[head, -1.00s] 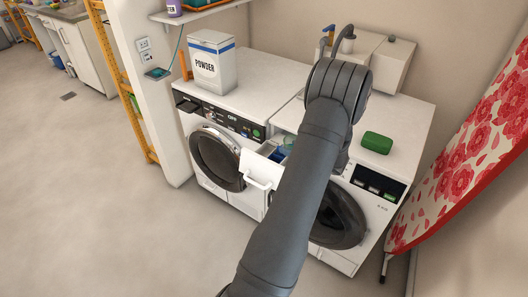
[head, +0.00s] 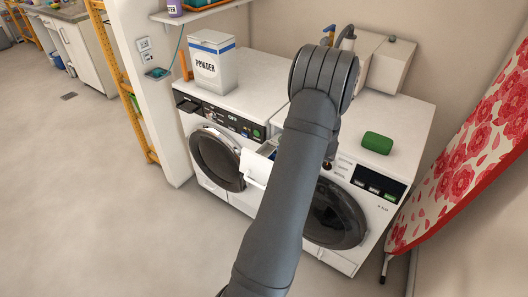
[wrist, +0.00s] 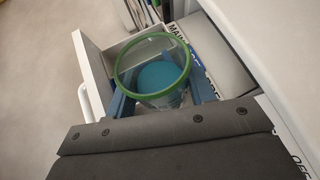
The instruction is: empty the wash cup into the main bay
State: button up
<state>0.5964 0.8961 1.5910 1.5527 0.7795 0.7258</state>
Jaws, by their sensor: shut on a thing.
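The wash cup (wrist: 160,76) is clear with a green rim, and blue shows inside it in the wrist view. My gripper (wrist: 161,97) has its blue fingers on either side of the cup and is shut on it. The cup is over the pulled-out drawer (wrist: 92,62), its mouth facing the camera; its exact tilt is hard to tell. A label starting "MAIN" (wrist: 179,30) shows beside the cup, partly covered. In the head view my arm hides the cup and gripper, and only part of the white drawer (head: 257,166) shows.
A washer with a dark round door (head: 216,158) stands left, another machine (head: 337,215) right. On top are a powder box (head: 213,63) and a green block (head: 377,143). A red floral ironing board (head: 470,150) leans at right.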

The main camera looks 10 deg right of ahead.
jog(key=shift+w+a+f+g+h, duration=0.2)
jog(key=shift+w+a+g+h, duration=0.2)
jog(key=shift+a+g+h, duration=0.1)
jog(key=shift+w+a+r+n+g+h, duration=0.25)
jog(key=shift+w+a+r+g+h, duration=0.1)
jog(key=shift+a+g+h, duration=0.15)
jog(key=shift+w+a+r+n+g+h, duration=0.25)
jog(key=shift+w+a+g+h, duration=0.1)
jog(key=shift+g+h, duration=0.2)
jog(key=shift+p, duration=0.3)
jog(key=shift+w+a+f+g+h+p, duration=0.2)
jog(key=shift+f+g+h+p, duration=0.3)
jog(key=shift+p, duration=0.2)
jog(key=shift+r+n+g+h+p, duration=0.4)
jog(key=shift+g+h+p, duration=0.25)
jog(key=shift+h, duration=0.1)
jog(key=shift+w+a+f+n+g+h+p, duration=0.1)
jog(key=shift+f+n+g+h+p, duration=0.05)
jog(key=shift+f+g+h+p, duration=0.45)
jog(key=shift+w+a+f+n+g+h+p, duration=0.15)
jog(key=shift+f+g+h+p, duration=0.2)
jog(key=shift+h+p, duration=0.45)
dwell(1.1)
jog(key=shift+w+a+r+g+h+p, duration=0.25)
jog(key=shift+a+r+g+h+p, duration=0.15)
jog(key=shift+g+h+p, duration=0.2)
dwell(0.8)
